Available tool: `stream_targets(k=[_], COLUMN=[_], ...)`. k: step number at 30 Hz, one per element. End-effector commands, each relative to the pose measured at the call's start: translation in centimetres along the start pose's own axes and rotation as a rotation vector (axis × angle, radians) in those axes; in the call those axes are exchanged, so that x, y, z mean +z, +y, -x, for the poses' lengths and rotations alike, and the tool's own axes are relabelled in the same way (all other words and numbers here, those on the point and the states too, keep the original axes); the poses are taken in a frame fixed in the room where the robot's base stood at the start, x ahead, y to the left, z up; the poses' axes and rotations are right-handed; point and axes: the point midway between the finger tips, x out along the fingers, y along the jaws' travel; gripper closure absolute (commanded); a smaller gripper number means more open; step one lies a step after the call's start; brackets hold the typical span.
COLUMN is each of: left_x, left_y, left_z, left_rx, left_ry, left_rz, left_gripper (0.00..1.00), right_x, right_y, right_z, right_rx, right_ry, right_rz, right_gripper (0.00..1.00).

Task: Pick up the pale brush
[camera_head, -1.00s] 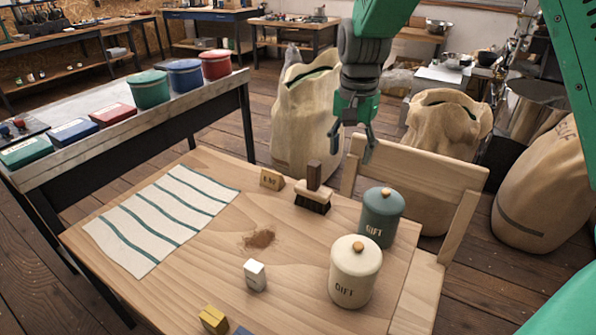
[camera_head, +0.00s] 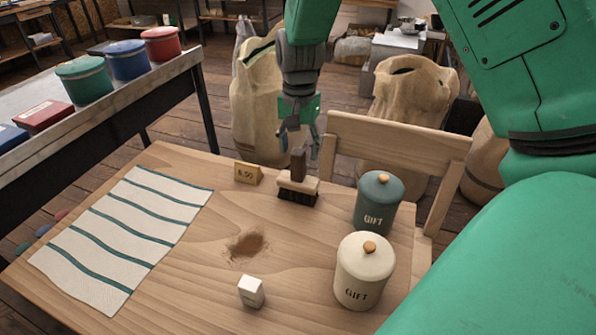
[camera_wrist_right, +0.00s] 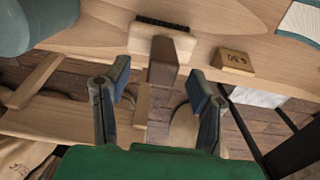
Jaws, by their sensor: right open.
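The pale brush (camera_head: 298,186) stands on the wooden table near its far edge, bristles down, with a dark brown handle pointing up. In the right wrist view the brush (camera_wrist_right: 160,45) shows its pale block, dark bristles and brown handle. My right gripper (camera_head: 302,143) is open and sits just above and behind the handle. In the right wrist view the handle end lies between the fingertips of the right gripper (camera_wrist_right: 160,78), with a gap on both sides. I cannot tell how far the handle reaches between the fingers. My left gripper is not in view.
A small price sign (camera_head: 249,173) stands left of the brush. A teal canister (camera_head: 378,207) and a cream canister (camera_head: 362,275) stand to its right. A striped cloth (camera_head: 125,235), brown powder (camera_head: 247,245) and a white block (camera_head: 251,291) lie on the table. A chair (camera_head: 396,150) is behind.

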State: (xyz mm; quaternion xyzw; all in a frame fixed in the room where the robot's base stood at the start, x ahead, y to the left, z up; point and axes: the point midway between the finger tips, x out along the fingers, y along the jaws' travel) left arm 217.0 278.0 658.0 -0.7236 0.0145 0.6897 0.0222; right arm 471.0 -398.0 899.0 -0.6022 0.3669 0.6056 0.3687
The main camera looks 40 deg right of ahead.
Motion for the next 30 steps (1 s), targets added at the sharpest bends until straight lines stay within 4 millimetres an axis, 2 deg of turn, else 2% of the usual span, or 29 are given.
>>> stream_targets(k=[5, 12, 20, 23, 24, 25, 30], left_x=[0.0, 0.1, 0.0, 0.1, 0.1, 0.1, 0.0], left_y=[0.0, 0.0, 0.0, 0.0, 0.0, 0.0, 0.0], left_z=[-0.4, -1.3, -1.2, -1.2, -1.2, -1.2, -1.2], left_rx=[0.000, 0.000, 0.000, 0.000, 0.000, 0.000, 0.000], left_ry=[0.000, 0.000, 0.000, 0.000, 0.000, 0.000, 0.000], left_rz=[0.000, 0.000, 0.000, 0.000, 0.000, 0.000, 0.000], left_gripper=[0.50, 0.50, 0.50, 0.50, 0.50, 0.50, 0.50], right_x=[-0.2, -0.7, -0.7, -0.6, -0.6, -0.6, -0.6], right_y=[-0.1, -0.2, -0.2, -0.2, -0.2, -0.2, -0.3], right_z=[-1.3, -4.9, -5.2, -5.2, -5.2, -5.2, -5.2], right_rx=[0.001, 0.001, -0.002, -0.001, -0.001, -0.001, -0.001], right_ry=[0.001, -0.003, 0.000, 0.000, 0.001, 0.001, 0.001], right_rz=[0.001, 0.001, 0.001, 0.001, 0.001, 0.001, 0.001], right_gripper=[0.50, 0.50, 0.50, 0.82, 0.96, 1.00, 1.00])
